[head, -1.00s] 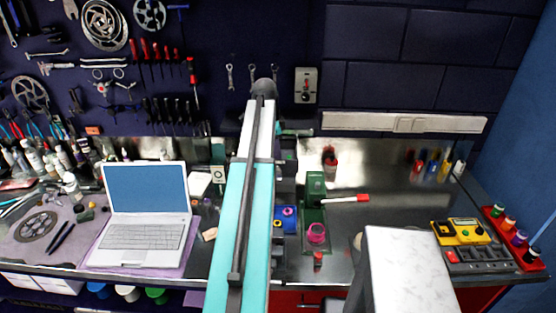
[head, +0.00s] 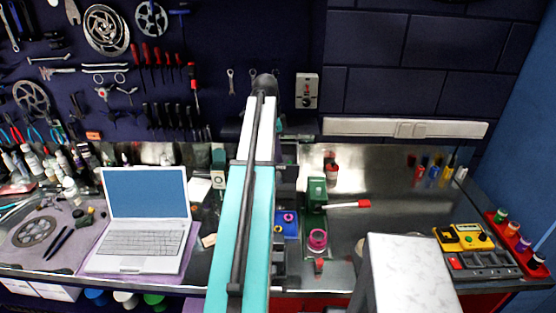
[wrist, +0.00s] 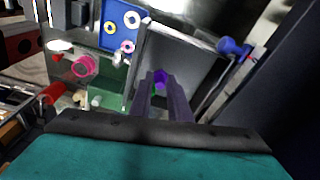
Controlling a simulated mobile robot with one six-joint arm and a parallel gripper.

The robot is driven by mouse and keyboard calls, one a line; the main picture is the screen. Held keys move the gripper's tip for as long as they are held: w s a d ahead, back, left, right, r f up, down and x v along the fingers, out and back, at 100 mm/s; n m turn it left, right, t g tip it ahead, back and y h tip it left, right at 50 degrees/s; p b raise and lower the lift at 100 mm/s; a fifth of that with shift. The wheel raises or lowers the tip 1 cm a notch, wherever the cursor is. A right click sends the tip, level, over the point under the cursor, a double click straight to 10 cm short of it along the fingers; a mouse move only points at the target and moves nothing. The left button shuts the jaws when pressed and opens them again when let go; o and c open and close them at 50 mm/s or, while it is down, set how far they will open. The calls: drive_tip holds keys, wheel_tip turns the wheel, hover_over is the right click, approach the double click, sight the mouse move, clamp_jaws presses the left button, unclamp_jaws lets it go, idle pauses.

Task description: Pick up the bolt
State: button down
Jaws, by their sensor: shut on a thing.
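My gripper (wrist: 162,84) shows in the wrist view with its two dark fingers close together. A small purple piece, which looks like the bolt (wrist: 160,76), sits between the fingertips, and the gripper is shut on it. Only the bolt's purple end shows; the rest is hidden by the fingers. The fingertips are in front of a grey metal tray or plate (wrist: 190,62). In the head view my arm hides the gripper and the bolt.
A blue tray (wrist: 118,38) with several coloured rings lies beside the plate. A pink ring-shaped part (wrist: 84,66) is near the green vise-like tool (head: 317,192). A laptop (head: 145,205) stands left on the bench; a yellow meter (head: 463,238) is at right.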

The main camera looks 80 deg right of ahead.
wheel_tip(320, 180, up, 6)
drive_tip(key=shift+d+r+b, duration=0.1)
drive_tip(key=shift+b, duration=1.05)
drive_tip(key=shift+r, duration=0.55)
